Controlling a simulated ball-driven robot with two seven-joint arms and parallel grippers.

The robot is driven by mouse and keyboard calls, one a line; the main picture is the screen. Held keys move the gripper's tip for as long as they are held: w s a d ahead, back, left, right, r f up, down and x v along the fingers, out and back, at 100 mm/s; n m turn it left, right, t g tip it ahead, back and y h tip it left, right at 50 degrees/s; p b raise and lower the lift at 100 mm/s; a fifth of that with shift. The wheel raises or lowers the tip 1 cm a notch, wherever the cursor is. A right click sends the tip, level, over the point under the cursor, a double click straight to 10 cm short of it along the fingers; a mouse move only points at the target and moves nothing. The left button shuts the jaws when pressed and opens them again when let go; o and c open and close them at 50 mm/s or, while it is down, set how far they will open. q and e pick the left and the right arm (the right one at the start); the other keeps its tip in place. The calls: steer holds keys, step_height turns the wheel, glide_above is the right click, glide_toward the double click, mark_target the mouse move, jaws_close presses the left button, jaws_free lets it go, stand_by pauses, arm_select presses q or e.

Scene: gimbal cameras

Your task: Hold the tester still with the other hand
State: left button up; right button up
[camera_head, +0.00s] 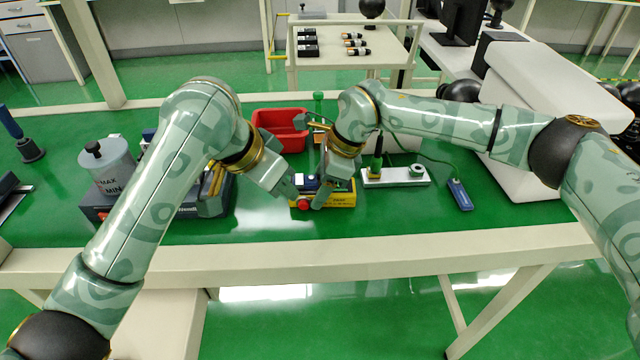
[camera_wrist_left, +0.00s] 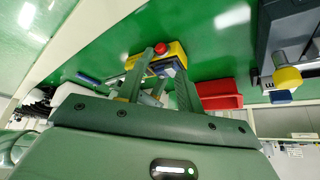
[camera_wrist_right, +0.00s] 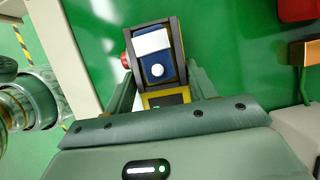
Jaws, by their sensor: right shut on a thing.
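In the right wrist view the tester (camera_wrist_right: 180,38) carries a dark blue piece with a white label and a round white button. My right gripper (camera_head: 322,192) has its fingers on either side of the tester and is shut on it. My left gripper (camera_head: 288,192) is open and empty, just left of the tester. In the left wrist view the tester (camera_wrist_left: 172,50) and its red knob lie beyond my left fingertips.
A red bin (camera_head: 281,130) stands behind the tester. A white strip with sockets (camera_head: 398,178) and a blue cabled device (camera_head: 460,194) lie to the right. A dark machine with a grey cylinder (camera_head: 108,165) stands left. A large white box (camera_head: 545,120) fills the right end.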

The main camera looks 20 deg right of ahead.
arm_select(q)
jaws_close()
stand_by(1.9)
